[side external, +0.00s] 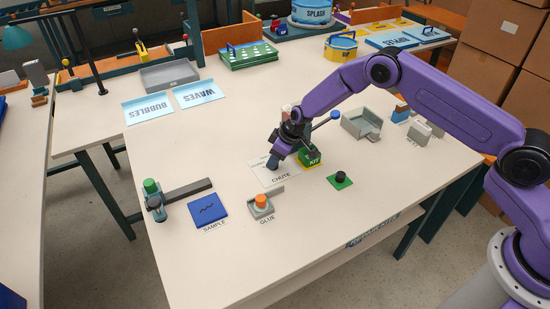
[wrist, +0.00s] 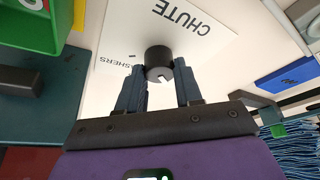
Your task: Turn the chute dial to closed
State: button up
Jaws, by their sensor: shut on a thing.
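The chute dial (wrist: 158,58) is a dark round knob with a small notch in its face. It stands on a white panel (wrist: 110,85) lettered CHUTE and with a second word partly hidden. My gripper (wrist: 160,72) is shut on the dial, one dark finger on each side of it. In the side view my gripper (side external: 273,163) points down over the same white panel (side external: 268,181), and the fingers hide most of the dial. Which marking the notch points at cannot be told, since the fingers cover part of the panel's lettering.
A green and yellow KIT box (side external: 310,157) stands close to the right of my gripper.

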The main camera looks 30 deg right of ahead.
jog(key=shift+n+g, duration=0.3)
jog(key=shift+n, duration=0.4)
jog(key=o, duration=1)
jog(key=shift+o, duration=0.2)
jog(key=v, duration=1.7)
jog(key=shift+d, duration=0.3)
jog(key=shift+s+r, duration=0.2)
